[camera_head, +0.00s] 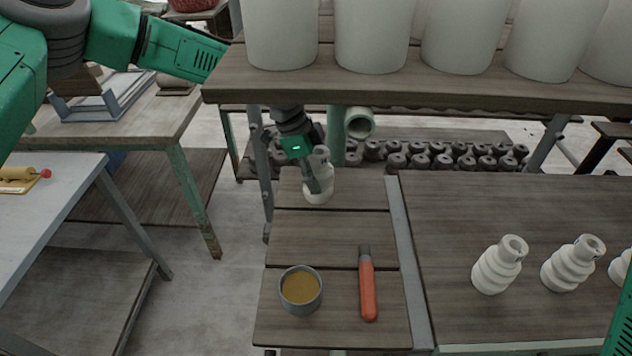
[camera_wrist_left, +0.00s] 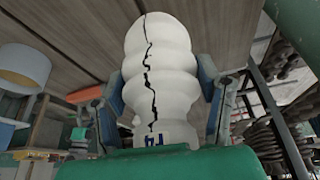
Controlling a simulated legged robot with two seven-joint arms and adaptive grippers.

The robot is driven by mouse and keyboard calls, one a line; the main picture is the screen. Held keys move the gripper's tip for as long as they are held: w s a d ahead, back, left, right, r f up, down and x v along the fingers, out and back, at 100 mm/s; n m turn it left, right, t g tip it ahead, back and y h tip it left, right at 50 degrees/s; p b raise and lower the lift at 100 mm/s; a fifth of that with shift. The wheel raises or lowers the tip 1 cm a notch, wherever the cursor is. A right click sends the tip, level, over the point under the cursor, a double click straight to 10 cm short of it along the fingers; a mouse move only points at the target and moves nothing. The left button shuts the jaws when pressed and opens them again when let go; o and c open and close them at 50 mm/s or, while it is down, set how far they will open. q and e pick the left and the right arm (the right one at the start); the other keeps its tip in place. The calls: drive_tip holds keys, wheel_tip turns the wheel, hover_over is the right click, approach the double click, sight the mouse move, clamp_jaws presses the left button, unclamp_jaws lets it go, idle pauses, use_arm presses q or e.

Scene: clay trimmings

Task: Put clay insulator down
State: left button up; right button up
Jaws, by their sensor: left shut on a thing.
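A white ribbed clay insulator (camera_head: 319,176) is at the far end of the narrow wooden table (camera_head: 320,222) in the head view. My left gripper (camera_head: 315,172) is shut on it, reaching in under the upper shelf. In the left wrist view the insulator (camera_wrist_left: 158,75) fills the space between both fingers, with a dark jagged crack along its side and a label with dark marks near its base. I cannot tell whether it touches the tabletop. At the right edge of the head view a green part of my own body shows; my right gripper is not seen.
A bowl of brown material (camera_head: 300,289) and an orange-handled tool (camera_head: 367,287) lie on the near part of the table. More white insulators (camera_head: 497,264) stand on the right table. A shelf (camera_head: 430,88) with large white cylinders hangs over the far end.

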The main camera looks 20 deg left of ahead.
use_arm(q)
wheel_tip(320, 180, down, 3)
drive_tip(key=shift+d+p, duration=0.1)
drive_tip(key=shift+p, duration=0.3)
drive_tip(key=shift+w+a+f, duration=0.1)
drive_tip(key=shift+a+f, duration=0.1)
drive_tip(key=shift+a, duration=0.45)
drive_tip(key=o, duration=1.7)
drive_tip(key=shift+a+f, duration=0.15)
drive_tip(key=shift+d, duration=0.5)
drive_tip(key=shift+d+r, duration=0.1)
drive_tip(key=shift+r, duration=0.15)
drive_tip(key=v, duration=0.4)
drive_tip(key=shift+b, duration=0.4)
drive_tip(key=s+a+b, duration=0.1)
drive_tip(key=a+b, duration=0.1)
drive_tip(key=a, duration=1)
drive_tip(key=shift+s+a+r, duration=0.2)
drive_tip(key=shift+a+r, duration=0.05)
drive_tip(key=shift+r, duration=0.1)
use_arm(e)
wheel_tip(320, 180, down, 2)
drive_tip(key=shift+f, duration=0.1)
use_arm(q)
drive_tip(key=shift+a+f, duration=0.1)
drive_tip(key=shift+a, duration=0.2)
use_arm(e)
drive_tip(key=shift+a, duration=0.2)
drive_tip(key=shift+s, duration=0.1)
